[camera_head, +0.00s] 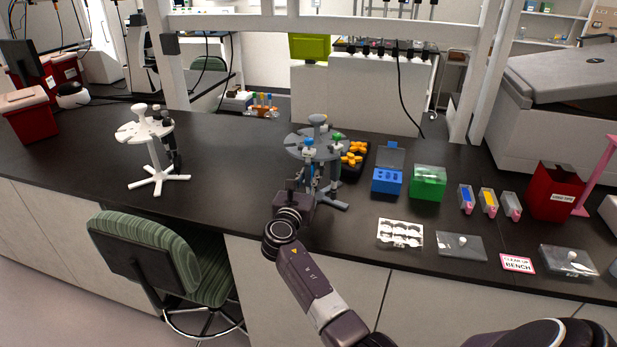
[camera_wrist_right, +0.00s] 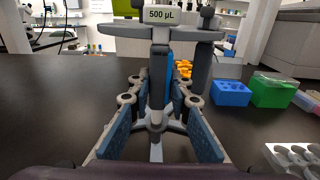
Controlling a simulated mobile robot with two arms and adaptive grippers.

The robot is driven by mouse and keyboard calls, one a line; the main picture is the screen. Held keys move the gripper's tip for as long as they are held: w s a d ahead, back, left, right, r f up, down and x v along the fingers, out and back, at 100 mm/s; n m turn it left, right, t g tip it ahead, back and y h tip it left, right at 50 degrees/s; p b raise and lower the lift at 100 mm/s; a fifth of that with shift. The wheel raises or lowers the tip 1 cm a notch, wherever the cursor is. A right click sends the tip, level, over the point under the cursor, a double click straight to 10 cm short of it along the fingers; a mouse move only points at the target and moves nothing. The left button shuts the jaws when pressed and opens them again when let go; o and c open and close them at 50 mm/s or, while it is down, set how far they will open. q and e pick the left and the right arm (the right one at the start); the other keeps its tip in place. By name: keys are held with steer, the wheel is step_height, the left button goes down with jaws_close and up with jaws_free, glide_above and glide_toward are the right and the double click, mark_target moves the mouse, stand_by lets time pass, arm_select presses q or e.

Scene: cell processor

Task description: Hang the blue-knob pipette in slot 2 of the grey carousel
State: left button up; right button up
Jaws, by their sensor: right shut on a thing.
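The grey carousel (camera_head: 325,150) stands on the dark bench, with its round slotted top and splayed feet. The blue-knob pipette (camera_head: 309,143) is upright at the carousel's front rim. My right gripper (camera_head: 303,187) is just in front of the carousel, below the rim, and shut on this pipette. In the right wrist view a pipette body marked 500 µL (camera_wrist_right: 162,16) stands between the blue-padded fingers of my right gripper (camera_wrist_right: 160,103); its knob is cut off. I cannot tell whether the pipette rests in the slot. Slot numbers are unreadable. My left gripper is out of view.
A green-knob pipette (camera_head: 337,138) hangs at the carousel's right. An orange-filled rack (camera_head: 352,160), blue box (camera_head: 387,181) and green box (camera_head: 428,183) stand to the right. A white carousel (camera_head: 157,178) stands left, with clear bench between. A green chair (camera_head: 150,260) is in front.

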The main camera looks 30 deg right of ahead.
steer(key=shift+w+d, duration=0.45)
steer(key=shift+d, duration=0.05)
steer(key=shift+f, duration=0.35)
stand_by(0.9)
steer(key=o, duration=0.8)
steer(key=shift+c, duration=0.2)
steer(key=shift+s+a, duration=0.1)
steer(key=v, duration=1.1)
steer(key=shift+s+a, duration=0.3)
